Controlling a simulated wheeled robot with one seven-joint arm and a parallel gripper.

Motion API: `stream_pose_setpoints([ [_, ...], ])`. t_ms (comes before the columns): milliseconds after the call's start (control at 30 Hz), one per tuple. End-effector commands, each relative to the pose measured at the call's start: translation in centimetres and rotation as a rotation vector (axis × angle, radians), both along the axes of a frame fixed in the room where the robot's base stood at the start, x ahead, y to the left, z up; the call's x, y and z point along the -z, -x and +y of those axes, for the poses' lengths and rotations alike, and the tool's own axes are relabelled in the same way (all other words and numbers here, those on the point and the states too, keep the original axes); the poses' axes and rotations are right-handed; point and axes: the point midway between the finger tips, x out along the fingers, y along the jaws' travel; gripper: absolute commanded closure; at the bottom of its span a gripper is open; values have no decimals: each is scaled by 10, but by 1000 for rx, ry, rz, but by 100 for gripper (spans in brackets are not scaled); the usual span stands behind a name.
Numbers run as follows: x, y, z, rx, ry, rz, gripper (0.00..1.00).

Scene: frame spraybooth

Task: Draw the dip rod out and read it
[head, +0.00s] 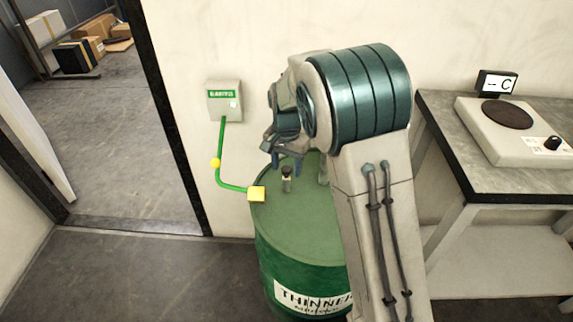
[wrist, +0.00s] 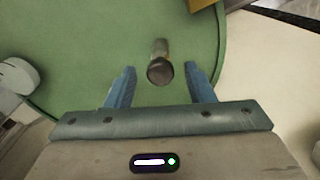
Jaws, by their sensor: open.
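The dip rod (head: 287,179) stands upright in the top of a green drum (head: 305,222) labelled "THINNER". Only its short upper end with a dark cap shows; the rest is hidden inside the drum. In the wrist view the dip rod's dark knob (wrist: 160,72) lies between the two blue fingers and a little beyond their tips. My gripper (head: 285,160) is open and points down just above the rod in the head view. In the wrist view my gripper (wrist: 170,75) shows a clear gap on each side of the knob.
A yellow clamp (head: 257,194) on the drum's rim joins a green cable to a wall box (head: 224,101). A workbench (head: 490,150) with a hot plate (head: 508,128) stands at the right. A doorway opens at the left, with clear floor (head: 140,150).

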Motion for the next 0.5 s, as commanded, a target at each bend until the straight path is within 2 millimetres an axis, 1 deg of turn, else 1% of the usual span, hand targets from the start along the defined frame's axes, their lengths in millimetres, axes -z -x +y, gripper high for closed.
stream_pose_setpoints([
  [33,0,0,0,0,0,0,51],
  [67,0,0,0,0,0,0,57],
  [100,0,0,0,0,0,0,68],
  [167,0,0,0,0,0,0,85],
  [200,0,0,0,0,0,0,96],
  [233,0,0,0,0,0,0,100],
  [367,-1,0,0,0,0,0,100],
  [500,-9,0,0,0,0,0,100],
])
